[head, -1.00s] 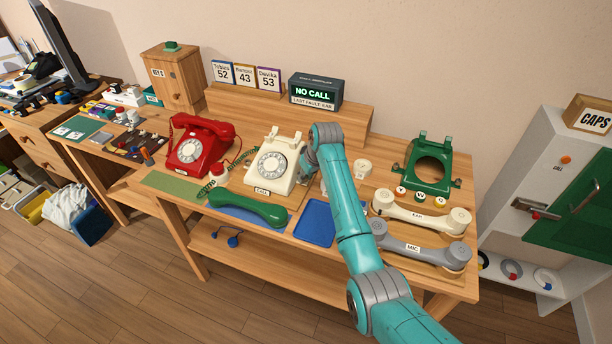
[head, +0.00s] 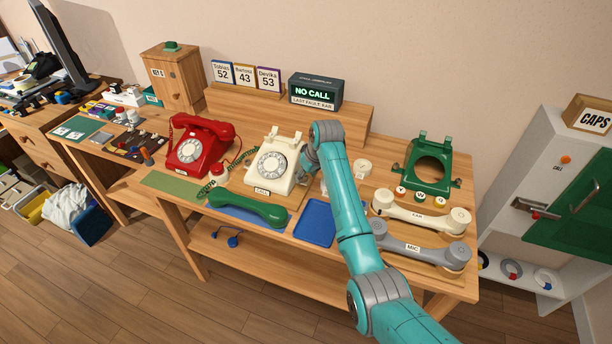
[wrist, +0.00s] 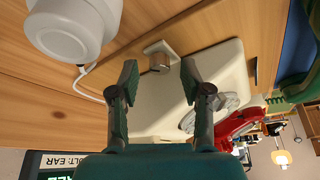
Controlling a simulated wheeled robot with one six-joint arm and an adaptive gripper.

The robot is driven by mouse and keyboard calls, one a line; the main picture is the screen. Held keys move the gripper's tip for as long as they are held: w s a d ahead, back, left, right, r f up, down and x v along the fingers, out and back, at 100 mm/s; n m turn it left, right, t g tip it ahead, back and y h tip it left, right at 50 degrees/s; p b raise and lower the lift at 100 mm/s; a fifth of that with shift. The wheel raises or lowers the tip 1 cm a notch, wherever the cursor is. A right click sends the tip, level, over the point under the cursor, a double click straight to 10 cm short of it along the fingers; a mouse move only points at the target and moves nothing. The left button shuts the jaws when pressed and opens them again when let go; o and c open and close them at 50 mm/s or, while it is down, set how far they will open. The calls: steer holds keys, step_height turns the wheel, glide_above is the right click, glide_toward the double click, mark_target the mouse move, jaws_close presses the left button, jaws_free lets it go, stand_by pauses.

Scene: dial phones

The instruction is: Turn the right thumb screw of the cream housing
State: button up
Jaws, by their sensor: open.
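The cream housing (head: 263,181) is a dial phone body without a handset, at the middle of the bench, with a CALL label on its front. In the wrist view its cream side (wrist: 222,62) fills the middle right, with the dial (wrist: 222,106) lower down. My gripper (wrist: 159,68) is open, with one finger on each side of the screw and visible gaps to both. In the head view my arm hides the screw and most of the gripper.
A red phone (head: 198,147) stands left of the housing. A green handset (head: 246,209) lies in front, beside a blue tray (head: 314,222). Right of my arm are a cream handset (head: 420,214), a grey handset (head: 420,246) and a green housing (head: 408,166). A white round part (wrist: 66,30) is near my gripper.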

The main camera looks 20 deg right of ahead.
steer(key=v, duration=0.7)
